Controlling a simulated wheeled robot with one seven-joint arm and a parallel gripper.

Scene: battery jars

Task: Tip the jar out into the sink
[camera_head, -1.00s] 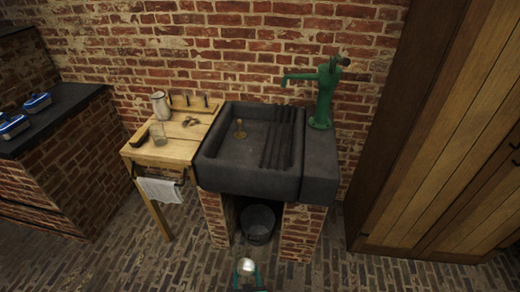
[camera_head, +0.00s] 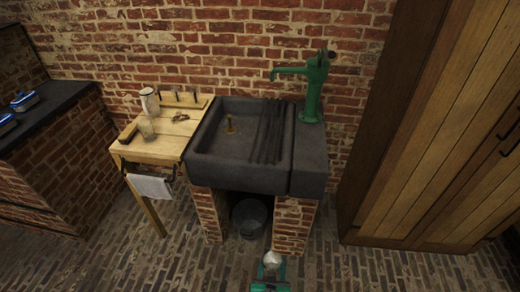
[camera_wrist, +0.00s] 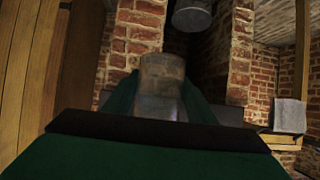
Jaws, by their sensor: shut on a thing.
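My gripper (camera_head: 270,272) is at the bottom of the head view, in front of and below the sink. It is shut on a glass jar (camera_head: 272,259), whose pale top shows there. In the wrist view the jar (camera_wrist: 162,82) sits between the green fingers, see-through and greyish. What it holds is unclear.
A green hand pump (camera_head: 313,90) stands at the sink's right end. A wooden side table (camera_head: 160,150) at the left holds a jug (camera_head: 149,101) and a glass (camera_head: 147,129); a white towel (camera_head: 152,187) hangs in front. A metal bucket (camera_head: 249,217) stands under the sink. A wooden cupboard (camera_head: 430,130) is at right.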

